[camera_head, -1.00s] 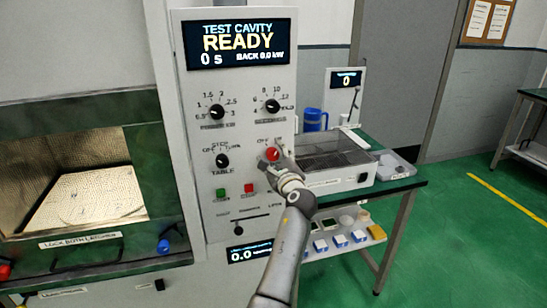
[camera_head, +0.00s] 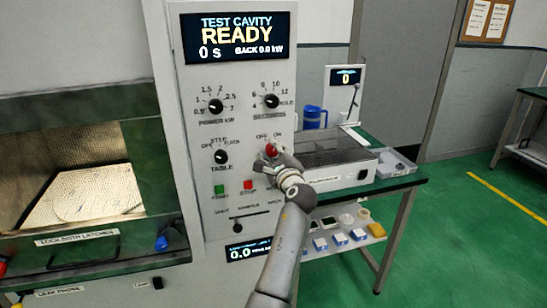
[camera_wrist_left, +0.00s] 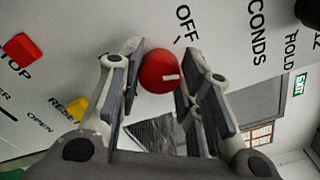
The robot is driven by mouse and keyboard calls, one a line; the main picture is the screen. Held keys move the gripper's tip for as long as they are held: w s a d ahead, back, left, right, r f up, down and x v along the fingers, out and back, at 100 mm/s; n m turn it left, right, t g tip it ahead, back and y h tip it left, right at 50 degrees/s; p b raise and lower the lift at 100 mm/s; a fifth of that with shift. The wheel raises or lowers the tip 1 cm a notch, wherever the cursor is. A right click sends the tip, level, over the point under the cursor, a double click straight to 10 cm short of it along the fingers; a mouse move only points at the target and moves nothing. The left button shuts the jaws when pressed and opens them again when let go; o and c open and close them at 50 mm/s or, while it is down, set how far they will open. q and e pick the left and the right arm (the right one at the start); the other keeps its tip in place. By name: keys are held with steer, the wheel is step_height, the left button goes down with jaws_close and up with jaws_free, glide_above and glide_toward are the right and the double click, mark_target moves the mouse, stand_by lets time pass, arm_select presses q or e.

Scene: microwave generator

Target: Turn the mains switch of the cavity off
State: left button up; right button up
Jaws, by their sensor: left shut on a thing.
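The mains switch is a red round knob (camera_head: 271,150) on the grey control panel, below the OFF and ON labels. In the left wrist view the red knob (camera_wrist_left: 158,72) has a short white mark pointing right, away from the OFF label (camera_wrist_left: 184,20). The ON label is hidden there, apparently behind a finger. My left gripper (camera_head: 275,157) reaches the knob from below right. Its fingers (camera_wrist_left: 160,80) stand on either side of the knob and are shut on it. The right gripper is not in view.
The display (camera_head: 238,38) reads TEST CAVITY READY, 0 s. Black POWER (camera_head: 215,106), SECONDS (camera_head: 271,101) and TABLE (camera_head: 221,157) knobs, plus a green button (camera_head: 220,189) and red STOP button (camera_head: 248,185), are nearby.

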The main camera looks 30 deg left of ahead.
arm_select(q)
steer(key=n+b, duration=0.3)
steer(key=n, duration=0.2)
steer(key=shift+f+n+b, duration=0.2)
steer(key=shift+n+b, duration=0.1)
steer(key=shift+b, duration=0.1)
steer(key=shift+r+n+b, duration=0.1)
steer(key=shift+n+b, duration=1.05)
steer(key=shift+n, duration=0.55)
steer(key=o, duration=1)
steer(key=shift+o, duration=0.2)
steer(key=shift+s+d, duration=0.1)
steer(key=v, duration=0.7)
